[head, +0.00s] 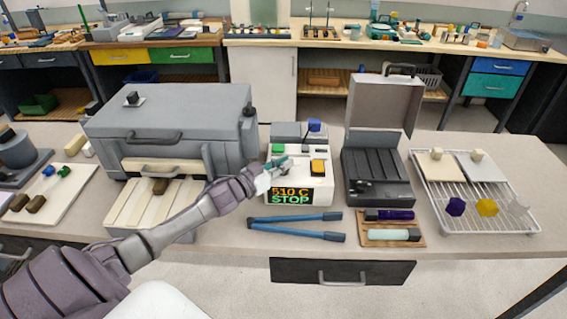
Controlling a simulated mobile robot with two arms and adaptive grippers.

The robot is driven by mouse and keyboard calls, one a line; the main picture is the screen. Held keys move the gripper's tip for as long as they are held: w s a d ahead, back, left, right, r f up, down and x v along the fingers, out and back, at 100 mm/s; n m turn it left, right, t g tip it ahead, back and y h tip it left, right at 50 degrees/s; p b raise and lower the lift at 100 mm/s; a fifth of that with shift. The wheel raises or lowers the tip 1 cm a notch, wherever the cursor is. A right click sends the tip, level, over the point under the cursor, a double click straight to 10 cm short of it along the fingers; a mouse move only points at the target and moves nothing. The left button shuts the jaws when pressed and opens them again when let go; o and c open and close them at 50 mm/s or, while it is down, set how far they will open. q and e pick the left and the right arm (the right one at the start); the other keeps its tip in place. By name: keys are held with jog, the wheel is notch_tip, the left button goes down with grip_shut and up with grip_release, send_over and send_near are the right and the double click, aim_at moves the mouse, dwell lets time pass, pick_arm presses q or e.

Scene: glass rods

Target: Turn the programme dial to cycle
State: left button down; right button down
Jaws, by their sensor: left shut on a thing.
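A white control box (303,179) stands on the bench, right of the grey furnace. Its dark display (290,196) reads 510 C in orange and STOP in green. My left gripper (272,168) is at the box's left top side, shut on a small teal part that I take as the programme dial (281,161); the fingers hide most of it, and its pointing cannot be read. A green button (278,148) sits just behind the gripper, and a yellow-orange switch (318,167) to its right. My right gripper is out of view.
The grey furnace (165,120) stands left, close to my left arm. Blue tongs (296,218) lie before the box. An open grey case (378,177) stands right of it, then a wire rack (437,198). A blue knob (314,125) rises behind the box.

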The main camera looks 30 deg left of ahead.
pick_arm(q)
jog(key=c, duration=1.2)
grip_release()
jog(key=v, duration=1.2)
jog(key=shift+f, duration=0.1)
